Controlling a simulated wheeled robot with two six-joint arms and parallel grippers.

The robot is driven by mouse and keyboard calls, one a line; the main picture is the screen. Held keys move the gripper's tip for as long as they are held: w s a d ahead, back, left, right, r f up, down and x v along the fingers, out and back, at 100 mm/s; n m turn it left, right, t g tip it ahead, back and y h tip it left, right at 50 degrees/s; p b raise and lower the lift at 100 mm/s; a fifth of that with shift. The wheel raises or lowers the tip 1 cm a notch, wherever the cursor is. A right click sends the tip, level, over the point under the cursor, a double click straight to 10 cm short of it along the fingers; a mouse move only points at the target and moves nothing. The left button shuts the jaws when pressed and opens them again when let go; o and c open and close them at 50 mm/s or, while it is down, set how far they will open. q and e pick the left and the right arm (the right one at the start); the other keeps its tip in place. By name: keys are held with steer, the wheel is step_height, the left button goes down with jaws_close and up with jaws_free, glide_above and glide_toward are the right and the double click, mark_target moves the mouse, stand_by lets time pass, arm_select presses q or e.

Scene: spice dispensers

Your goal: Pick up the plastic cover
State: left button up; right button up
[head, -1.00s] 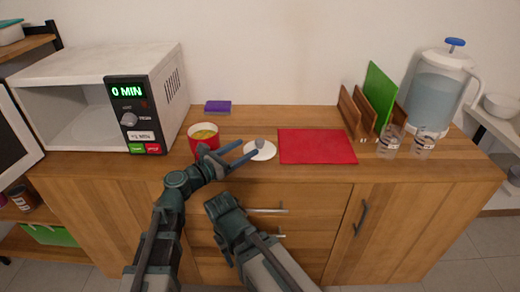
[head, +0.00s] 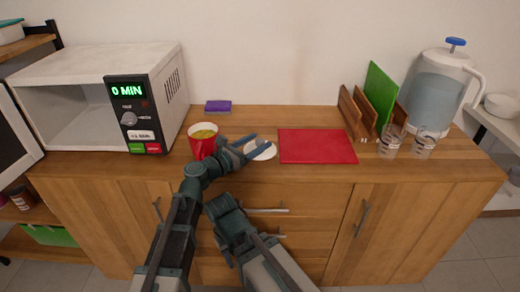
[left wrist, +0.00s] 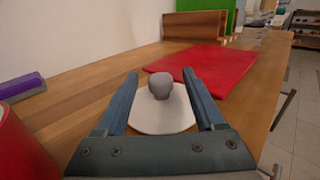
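The cover is a thin white disc (head: 264,153) with a grey knob on top, lying on the wooden counter left of the red mat. In the left wrist view the disc (left wrist: 160,120) lies ahead with its grey knob (left wrist: 160,86) upright. My left gripper (head: 263,140) is open at the cover. In the left wrist view its two fingers (left wrist: 160,76) are spread on either side of the knob, with gaps on both sides. In the head view, the gripper hides part of the disc. My right arm shows below the counter top, without visible fingers.
A red mug (head: 202,140) with yellowish contents stands close left of my left gripper. The microwave (head: 150,105) is further left, and a purple sponge-like block (head: 218,106) lies behind. The red mat (head: 316,146), two glasses (head: 391,141) and a water dispenser (head: 435,90) are to the right.

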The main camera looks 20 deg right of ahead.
mark_target(257, 142)
arm_select(q)
jaws_close()
stand_by(0.3)
step_height(257, 142, up, 10)
steer(key=p, duration=1)
steer(key=shift+d, duration=0.1)
